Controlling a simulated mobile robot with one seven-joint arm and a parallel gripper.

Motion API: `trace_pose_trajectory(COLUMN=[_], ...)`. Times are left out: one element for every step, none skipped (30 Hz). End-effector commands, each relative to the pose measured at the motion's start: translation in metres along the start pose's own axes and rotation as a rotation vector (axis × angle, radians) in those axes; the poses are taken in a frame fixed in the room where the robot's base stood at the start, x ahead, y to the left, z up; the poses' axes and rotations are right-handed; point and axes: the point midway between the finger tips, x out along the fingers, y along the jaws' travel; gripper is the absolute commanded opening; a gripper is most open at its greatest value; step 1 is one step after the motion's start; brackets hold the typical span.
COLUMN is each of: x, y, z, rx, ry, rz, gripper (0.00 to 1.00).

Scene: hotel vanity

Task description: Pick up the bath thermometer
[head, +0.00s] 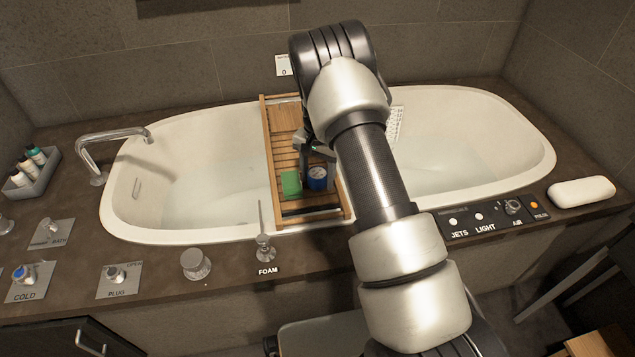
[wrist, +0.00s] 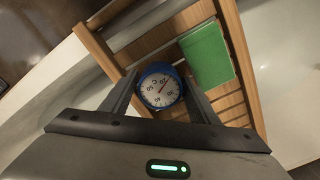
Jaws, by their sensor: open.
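The bath thermometer (wrist: 159,88) is a round blue-rimmed dial with a white face and a red needle. It lies on the wooden bath tray (wrist: 244,60). In the head view the thermometer (head: 317,178) is on the near part of the tray (head: 341,200), right of a green block. My gripper (wrist: 160,92) is open, with one finger on each side of the thermometer in the wrist view. I cannot tell whether the fingers touch it. In the head view my gripper (head: 318,160) is above the tray, partly hidden by my arm.
The green block (wrist: 207,55) sits close beside the thermometer; it also shows in the head view (head: 291,183). The tray spans the bathtub (head: 190,190). A foam lever (head: 263,245) stands at the near rim. A control panel (head: 490,219) and a white pillow (head: 582,191) lie to the right.

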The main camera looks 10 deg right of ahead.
Motion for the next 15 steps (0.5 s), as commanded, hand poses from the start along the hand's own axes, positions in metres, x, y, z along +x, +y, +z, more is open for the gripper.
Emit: trace_pose_trajectory(x=[-0.0009,-0.0009,-0.0009,-0.0009,-0.0009,-0.0009,-0.0009,-0.0009,-0.0011,-0.0011,-0.0011,-0.0011,-0.0011,-0.0013,-0.0025], y=[-0.0001,-0.0001,-0.0001,-0.0001,-0.0001,0.0,-0.0001,0.0,-0.0002,-0.0002,-0.0002,-0.0001,-0.0002,-0.0002,-0.0002], z=[-0.0001,-0.0001,-0.0001,-0.0001,-0.0001,-0.0001,-0.0001,-0.0001,-0.0002,-0.0002,-0.0002,-0.0002,-0.0002,-0.0002,-0.0003], rx=[0.0,0.0,0.0,0.0,0.0,0.0,0.0,0.0,0.0,0.0,0.0,0.0,0.0,0.0,0.0], ry=[0.0,0.0,0.0,0.0,0.0,0.0,0.0,0.0,0.0,0.0,0.0,0.0,0.0,0.0,0.001], rz=[0.0,0.0,0.0,0.0,0.0,0.0,0.0,0.0,0.0,0.0,0.0,0.0,0.0,0.0,-0.001], gripper=[0.55,0.55,0.52,0.47,0.41,0.35,0.3,0.25,0.22,0.22,0.22,0.22,0.22,0.22,0.22])
